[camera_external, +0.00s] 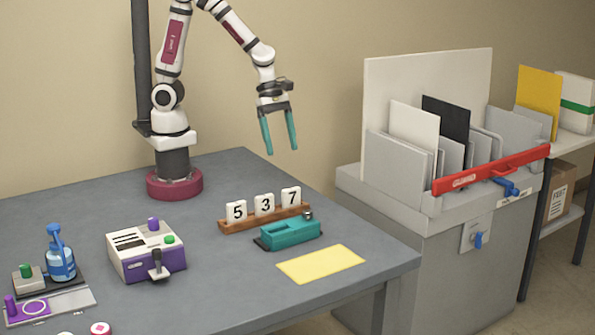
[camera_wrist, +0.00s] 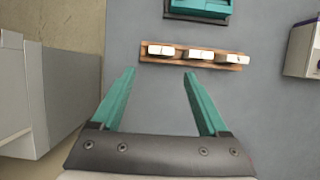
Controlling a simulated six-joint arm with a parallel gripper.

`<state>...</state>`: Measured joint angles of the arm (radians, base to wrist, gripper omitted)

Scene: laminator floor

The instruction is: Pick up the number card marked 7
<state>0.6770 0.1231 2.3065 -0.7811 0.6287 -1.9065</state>
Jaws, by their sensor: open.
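The number card marked 7 (camera_external: 291,196) is a white upright card with a black digit, at the right end of a wooden rack (camera_external: 236,226). The cards marked 3 (camera_external: 264,204) and 5 (camera_external: 236,212) stand to its left on the same rack. In the wrist view the cards show only from above, digits unreadable; the leftmost card (camera_wrist: 160,50) matches the 7 by its place. My gripper (camera_external: 281,150) hangs above and behind the rack, teal fingers open and empty. In the wrist view its fingertips (camera_wrist: 160,73) stop short of the rack.
A teal device (camera_external: 290,232) sits close in front of the rack, with a yellow sheet (camera_external: 320,264) nearby. A white and purple machine (camera_external: 146,250) stands to the left. A grey cabinet (camera_external: 400,240) stands beyond the table's right edge. The table behind the rack is clear.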

